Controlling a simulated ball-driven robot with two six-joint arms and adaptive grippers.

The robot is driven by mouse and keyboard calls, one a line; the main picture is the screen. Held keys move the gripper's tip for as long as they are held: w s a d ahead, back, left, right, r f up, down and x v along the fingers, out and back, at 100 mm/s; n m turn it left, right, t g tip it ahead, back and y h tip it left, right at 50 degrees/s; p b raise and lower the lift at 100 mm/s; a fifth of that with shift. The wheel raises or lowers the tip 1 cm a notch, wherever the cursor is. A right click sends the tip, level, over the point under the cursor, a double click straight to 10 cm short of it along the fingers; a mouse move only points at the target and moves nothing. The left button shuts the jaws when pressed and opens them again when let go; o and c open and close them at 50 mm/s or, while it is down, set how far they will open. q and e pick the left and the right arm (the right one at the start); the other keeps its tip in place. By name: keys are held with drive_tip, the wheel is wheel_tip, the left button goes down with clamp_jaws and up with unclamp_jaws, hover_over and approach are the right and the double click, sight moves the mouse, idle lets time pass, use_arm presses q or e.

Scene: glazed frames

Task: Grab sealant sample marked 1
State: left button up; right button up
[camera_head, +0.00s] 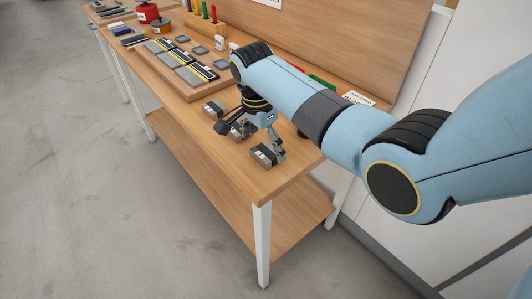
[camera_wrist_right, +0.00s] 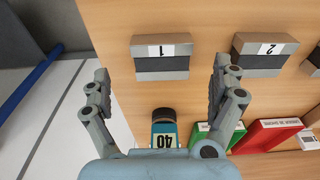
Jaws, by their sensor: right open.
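The sealant sample marked 1 (camera_wrist_right: 162,65) is a small grey block with pale edges and a white label, lying on the wooden bench. In the wrist view it lies between the two fingers of my right gripper (camera_wrist_right: 161,68), which is open and empty. In the head view my right gripper (camera_head: 252,138) hangs low over the near end of the bench, pointing down among the samples. The block nearest the bench end (camera_head: 263,154) appears to be sample 1; its label is unreadable there. Whether the fingers touch it I cannot tell. My left gripper is not in view.
A sample marked 2 (camera_wrist_right: 262,62) lies right of sample 1, with another beyond. A bottle labelled 40 (camera_wrist_right: 164,130), a green box (camera_wrist_right: 215,135) and a red box (camera_wrist_right: 265,133) stand close by. A wooden tray of dark panels (camera_head: 180,65) lies farther along the bench (camera_head: 262,185).

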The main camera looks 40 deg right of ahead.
sight(266, 152)
drive_tip(key=shift+w+d+f, duration=0.1)
drive_tip(key=shift+d+f, duration=0.05)
drive_tip(key=shift+f, duration=0.65)
drive_tip(key=shift+w+d+f, duration=0.1)
drive_tip(key=shift+d+f, duration=0.05)
drive_tip(key=shift+f, duration=0.6)
drive_tip(key=shift+s, duration=0.1)
drive_tip(key=shift+c, duration=0.4)
drive_tip(key=c, duration=1.3)
